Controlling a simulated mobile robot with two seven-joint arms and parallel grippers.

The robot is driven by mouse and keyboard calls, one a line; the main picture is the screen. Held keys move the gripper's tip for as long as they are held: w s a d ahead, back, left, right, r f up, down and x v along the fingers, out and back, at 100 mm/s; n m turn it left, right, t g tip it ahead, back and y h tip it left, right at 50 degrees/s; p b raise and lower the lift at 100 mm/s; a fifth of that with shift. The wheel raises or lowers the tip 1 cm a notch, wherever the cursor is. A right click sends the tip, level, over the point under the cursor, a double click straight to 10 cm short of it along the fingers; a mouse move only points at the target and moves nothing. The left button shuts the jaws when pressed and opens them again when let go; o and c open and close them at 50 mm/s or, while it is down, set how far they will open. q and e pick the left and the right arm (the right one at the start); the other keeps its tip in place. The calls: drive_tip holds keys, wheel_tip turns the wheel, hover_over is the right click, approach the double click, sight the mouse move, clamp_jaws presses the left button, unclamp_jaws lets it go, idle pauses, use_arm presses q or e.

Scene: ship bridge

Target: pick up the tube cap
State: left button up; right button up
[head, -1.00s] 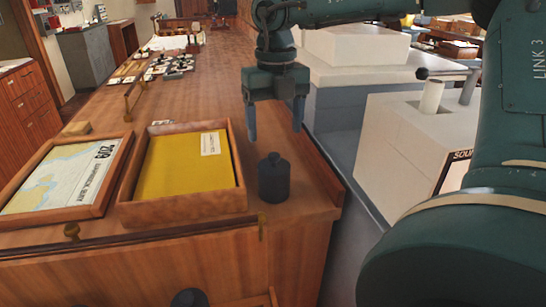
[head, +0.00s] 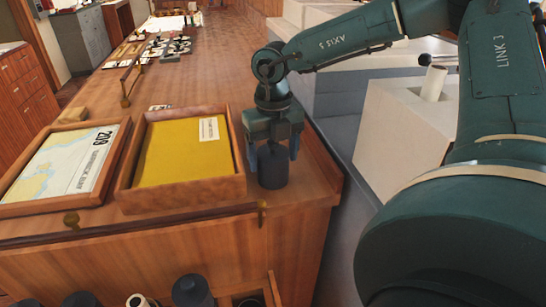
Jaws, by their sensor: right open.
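The tube cap, which I take to be the dark grey cylinder (head: 273,176), stands upright on the wooden counter right of the yellow-bottomed tray. My right gripper (head: 273,158) points down over it, open. One finger shows on each side of its upper part; I cannot tell whether they touch it. The gripper hides the cap's top. My left gripper is not in view.
A wooden tray with a yellow bottom (head: 185,160) stands close left of the cap, beside a framed chart (head: 62,165). The counter's raised right edge (head: 326,160) is near. Several dark cylinders (head: 192,290) and a white-ended roll (head: 138,300) show below the counter front.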

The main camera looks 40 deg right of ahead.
wheel_tip(320, 180, down, 2)
drive_tip(key=shift+f, duration=0.15)
drive_tip(key=c, duration=0.7)
drive_tip(key=shift+c, duration=0.2)
wheel_tip(320, 180, up, 10)
drive_tip(key=shift+f+b, duration=0.2)
drive_tip(key=shift+b, duration=0.2)
drive_tip(key=shift+r, duration=0.3)
